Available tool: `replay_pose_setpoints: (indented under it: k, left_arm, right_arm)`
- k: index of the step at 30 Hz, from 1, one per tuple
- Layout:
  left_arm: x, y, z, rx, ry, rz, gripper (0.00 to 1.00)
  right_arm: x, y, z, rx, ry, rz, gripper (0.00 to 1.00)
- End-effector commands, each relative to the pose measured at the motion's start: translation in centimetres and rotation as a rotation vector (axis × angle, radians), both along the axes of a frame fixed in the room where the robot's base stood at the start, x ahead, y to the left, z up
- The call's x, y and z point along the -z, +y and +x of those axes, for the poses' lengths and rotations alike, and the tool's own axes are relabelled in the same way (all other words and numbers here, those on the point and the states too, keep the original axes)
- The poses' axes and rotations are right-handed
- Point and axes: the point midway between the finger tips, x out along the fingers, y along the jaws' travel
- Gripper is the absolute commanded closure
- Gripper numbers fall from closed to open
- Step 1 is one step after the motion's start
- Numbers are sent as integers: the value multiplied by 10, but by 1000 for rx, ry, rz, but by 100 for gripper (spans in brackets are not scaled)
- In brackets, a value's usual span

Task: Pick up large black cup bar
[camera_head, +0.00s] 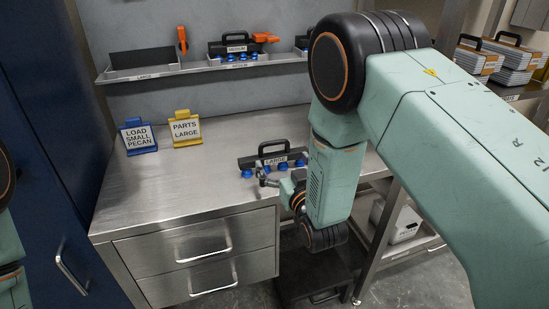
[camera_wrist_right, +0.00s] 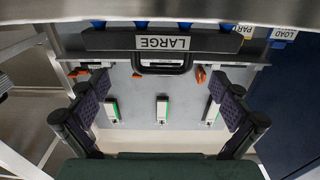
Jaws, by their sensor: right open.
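The large black cup bar (camera_head: 291,155) sits on the steel worktop. It has a looped handle on top, a LARGE label and blue cups along its lower front. My right gripper (camera_head: 264,178) is open and empty just in front of the bar, overlapping its cups in the head view. In the right wrist view, which looks upside down, the bar (camera_wrist_right: 115,41) and its handle lie across the top. There the open right gripper (camera_wrist_right: 163,86) has its fingers spread to either side, with the bar beyond them. My left gripper is out of view.
A blue sign (camera_head: 139,137) and a yellow sign (camera_head: 185,129) stand at the worktop's back left. A shelf (camera_head: 155,72) above holds a medium bar (camera_head: 232,47) and orange-handled items. Drawers (camera_head: 200,248) sit below the front edge.

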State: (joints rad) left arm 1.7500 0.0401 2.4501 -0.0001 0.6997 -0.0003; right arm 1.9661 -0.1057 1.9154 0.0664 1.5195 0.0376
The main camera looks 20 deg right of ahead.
Motion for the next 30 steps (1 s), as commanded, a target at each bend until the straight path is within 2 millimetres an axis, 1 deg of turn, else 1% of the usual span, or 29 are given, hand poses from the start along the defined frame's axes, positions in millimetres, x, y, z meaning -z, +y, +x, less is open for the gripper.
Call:
replay_pose_setpoints:
  k: [3,8,12,17,30]
  left_arm:
    - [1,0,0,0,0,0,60]
    - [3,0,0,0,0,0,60]
    - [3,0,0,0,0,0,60]
    - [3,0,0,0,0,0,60]
    - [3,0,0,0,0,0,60]
  right_arm:
    - [-5,4,19,-2,-4,0,0]
    - [-4,4,37,-2,-1,0,0]
    - [-5,4,42,-2,0,-1,0]
    - [-5,3,42,-3,0,-1,0]
    - [-5,3,42,-3,0,0,36]
